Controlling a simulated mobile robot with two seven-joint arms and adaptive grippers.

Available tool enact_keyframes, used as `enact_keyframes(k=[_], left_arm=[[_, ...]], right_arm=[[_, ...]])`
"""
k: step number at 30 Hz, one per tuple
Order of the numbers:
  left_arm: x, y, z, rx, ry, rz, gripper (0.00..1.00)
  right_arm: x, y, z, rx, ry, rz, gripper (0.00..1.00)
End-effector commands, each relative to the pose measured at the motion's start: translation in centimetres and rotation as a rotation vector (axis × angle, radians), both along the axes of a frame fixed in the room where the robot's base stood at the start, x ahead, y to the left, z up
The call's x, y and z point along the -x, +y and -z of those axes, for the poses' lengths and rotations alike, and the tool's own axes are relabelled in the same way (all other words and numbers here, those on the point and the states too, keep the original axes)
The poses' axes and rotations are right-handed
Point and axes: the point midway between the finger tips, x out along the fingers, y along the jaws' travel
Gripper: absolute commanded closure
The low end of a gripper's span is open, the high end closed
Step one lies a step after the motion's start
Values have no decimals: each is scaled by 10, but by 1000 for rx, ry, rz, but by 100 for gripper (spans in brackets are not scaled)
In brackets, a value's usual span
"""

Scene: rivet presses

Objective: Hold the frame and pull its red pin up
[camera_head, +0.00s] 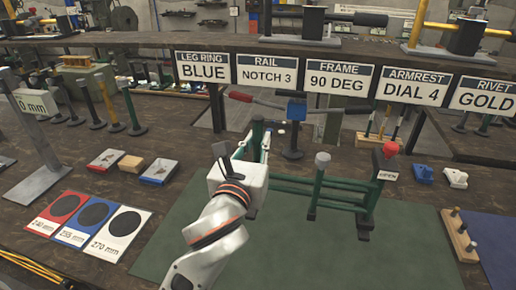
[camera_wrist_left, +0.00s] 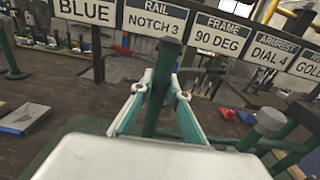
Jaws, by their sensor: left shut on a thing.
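The green frame (camera_head: 335,187) stands upright on a dark green mat (camera_head: 412,255), with rails running between its posts. The red pin (camera_head: 390,149) sits at the top of the frame's right post, above a small white tag. My left gripper (camera_head: 259,143) is at the frame's left end, shut on its left green post. The left wrist view shows the post (camera_wrist_left: 160,90) between the two fingertips. The gripper body hides the post's lower part in the head view. The red pin is apart from the gripper. My right gripper is in neither view.
Signs (camera_head: 338,79) hang from a shelf edge behind the frame. A wooden peg block (camera_head: 459,236) stands at the mat's right. Red, blue and white size cards (camera_head: 112,234) lie at left. A blue-topped stand (camera_head: 296,110) is behind the frame. The front mat is bare.

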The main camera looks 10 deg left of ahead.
Motion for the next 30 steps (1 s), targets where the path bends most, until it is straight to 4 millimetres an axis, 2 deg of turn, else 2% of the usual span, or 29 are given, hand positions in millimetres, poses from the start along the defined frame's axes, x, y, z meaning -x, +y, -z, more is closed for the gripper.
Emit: enact_keyframes(k=[3,9,30], left_arm=[[-1,1,27,6,6,-3,100],[1,0,58,7,1,3,100],[2,-1,79,7,-2,6,100]], right_arm=[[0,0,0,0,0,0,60],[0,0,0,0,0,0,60],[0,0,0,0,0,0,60]])
